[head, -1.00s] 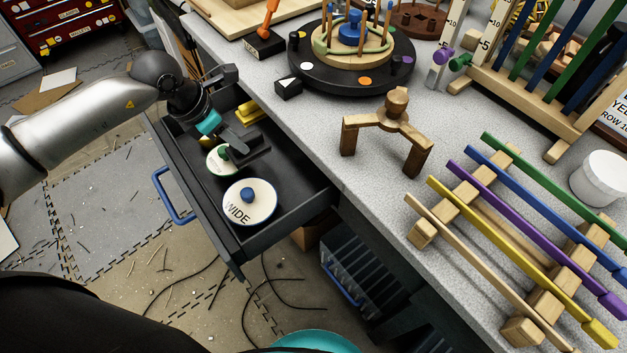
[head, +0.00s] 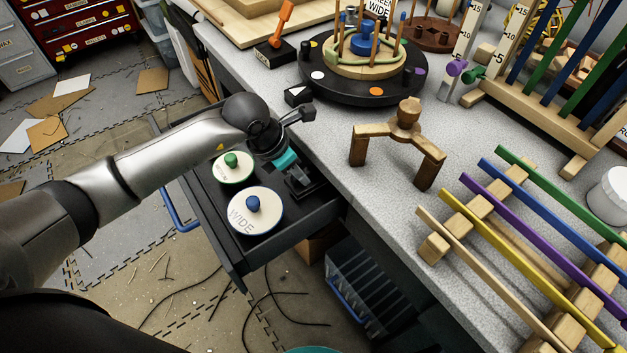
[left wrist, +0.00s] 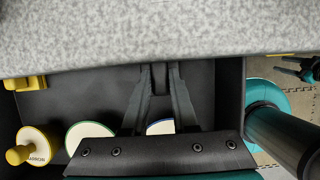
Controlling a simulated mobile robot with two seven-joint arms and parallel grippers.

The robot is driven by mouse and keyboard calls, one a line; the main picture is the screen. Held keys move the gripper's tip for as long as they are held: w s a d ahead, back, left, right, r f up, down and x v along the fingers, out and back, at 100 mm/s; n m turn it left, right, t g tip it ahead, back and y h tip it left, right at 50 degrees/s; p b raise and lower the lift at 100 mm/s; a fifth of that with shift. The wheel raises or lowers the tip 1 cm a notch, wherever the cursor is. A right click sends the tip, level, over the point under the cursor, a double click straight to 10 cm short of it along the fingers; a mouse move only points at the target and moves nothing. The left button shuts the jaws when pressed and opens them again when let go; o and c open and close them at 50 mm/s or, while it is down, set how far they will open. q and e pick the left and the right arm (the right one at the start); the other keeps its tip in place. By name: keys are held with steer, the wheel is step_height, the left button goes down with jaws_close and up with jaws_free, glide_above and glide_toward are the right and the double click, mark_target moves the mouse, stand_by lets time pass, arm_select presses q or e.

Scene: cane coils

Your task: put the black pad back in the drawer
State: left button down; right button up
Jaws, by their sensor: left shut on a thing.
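My left gripper (head: 302,182) is inside the open dark drawer (head: 232,258), at the drawer's right side near the table edge, to the right of the white discs. It is shut on a dark thing, which I take to be the black pad (left wrist: 161,78). Only a narrow dark piece shows between the fingertips in the left wrist view. The pad's outline is hard to tell against the dark drawer floor, and I cannot tell whether it touches the floor.
In the drawer are a white disc marked WIDE with a blue knob (head: 254,212), a green-knobbed disc (head: 233,166) and a yellow-knobbed disc (left wrist: 36,147). A yellow piece (left wrist: 24,83) sits in the corner.

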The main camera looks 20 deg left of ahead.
mark_target(315, 183)
arm_select(q)
steer(key=d+f, duration=0.1)
steer(key=d, duration=0.2)
steer(key=shift+w+f+b, duration=0.15)
steer(key=shift+f+b, duration=0.2)
steer(key=shift+d+f, duration=0.15)
arm_select(e)
steer(key=shift+w+a+r, duration=0.25)
steer(key=shift+w+a, duration=0.2)
steer(key=shift+w, duration=0.1)
arm_select(q)
steer(key=shift+f, duration=0.1)
steer(key=c, duration=0.7)
jaws_free()
arm_select(e)
steer(key=shift+w+a+r, duration=0.1)
steer(key=shift+w+a, duration=0.05)
steer(key=shift+w, duration=0.1)
arm_select(q)
steer(key=shift+f, duration=0.1)
arm_select(e)
steer(key=shift+s, duration=0.1)
